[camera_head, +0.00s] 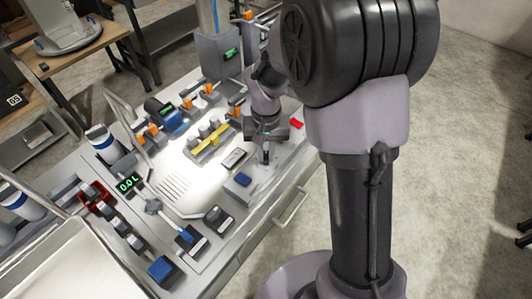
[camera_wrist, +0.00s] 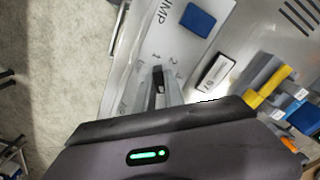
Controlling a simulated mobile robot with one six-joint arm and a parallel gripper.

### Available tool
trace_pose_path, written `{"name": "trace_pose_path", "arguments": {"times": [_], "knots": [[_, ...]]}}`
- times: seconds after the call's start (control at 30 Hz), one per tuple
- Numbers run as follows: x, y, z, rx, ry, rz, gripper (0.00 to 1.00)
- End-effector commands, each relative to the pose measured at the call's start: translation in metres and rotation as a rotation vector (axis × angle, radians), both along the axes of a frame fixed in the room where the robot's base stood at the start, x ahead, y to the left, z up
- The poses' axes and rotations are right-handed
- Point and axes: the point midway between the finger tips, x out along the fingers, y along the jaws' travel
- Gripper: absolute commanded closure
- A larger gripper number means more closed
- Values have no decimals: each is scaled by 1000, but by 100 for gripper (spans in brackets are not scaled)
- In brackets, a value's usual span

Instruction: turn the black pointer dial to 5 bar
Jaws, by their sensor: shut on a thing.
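The black pointer dial (camera_wrist: 158,78) sits on a pale panel marked with small numerals, in the wrist view. My gripper (camera_wrist: 158,90) is shut on it, with one grey finger on each side. The fingers hide part of the dial, and I cannot read which numeral its pointer faces. In the head view my gripper (camera_head: 266,154) points down at the right part of the counter, and the dial cannot be made out clearly beneath it.
A blue block (camera_wrist: 201,22) and a small label plate (camera_wrist: 213,75) sit near the dial. A yellow bar (camera_head: 212,140) and a red block (camera_head: 296,123) flank my gripper. A green display (camera_head: 128,183) reads 0.0 L. Open floor lies beyond the counter's right edge.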

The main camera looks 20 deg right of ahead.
Motion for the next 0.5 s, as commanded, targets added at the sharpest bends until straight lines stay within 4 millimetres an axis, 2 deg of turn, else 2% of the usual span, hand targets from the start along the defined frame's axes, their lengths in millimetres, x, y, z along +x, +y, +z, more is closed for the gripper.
{"name": "trace_pose_path", "arguments": {"times": [0.2,0.5], "knots": [[1,0,0,0,-2,-173,100],[0,-1,0,1,-1,-341,100]]}}
